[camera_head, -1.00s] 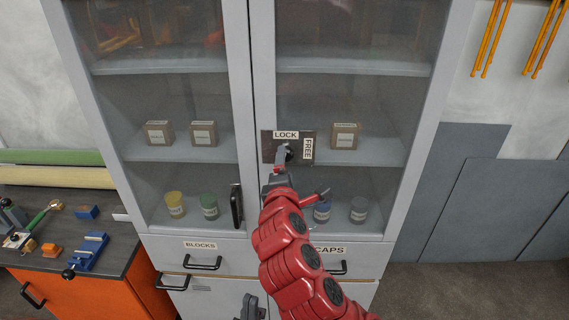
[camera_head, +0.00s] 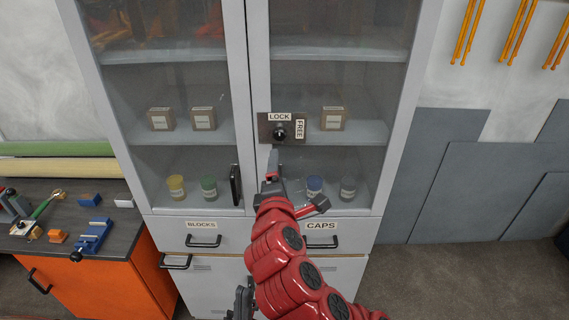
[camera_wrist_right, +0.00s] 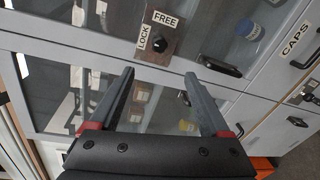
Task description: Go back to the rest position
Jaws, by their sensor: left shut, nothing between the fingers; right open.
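The glass-door cabinet (camera_head: 243,90) fills the middle of the head view. Its lock plate (camera_head: 264,128) carries LOCK and FREE labels and a black knob (camera_head: 280,133). The knob also shows in the right wrist view (camera_wrist_right: 159,44), beyond the fingers. My right gripper (camera_head: 295,183), on the red arm, is open and empty, below the lock plate and apart from the knob. Its two spread fingers show in the right wrist view (camera_wrist_right: 159,74) with nothing between them. My left gripper (camera_head: 243,300) is shut and empty, low in front of the cabinet's lower part, partly hidden by the right arm.
Drawers labelled BLOCKS (camera_head: 202,226) and CAPS (camera_head: 321,226) lie under the glass doors. A black door handle (camera_head: 235,185) sticks out at the left door. A workbench (camera_head: 130,240) with tools stands at left. Floor at right (camera_head: 440,280) is clear.

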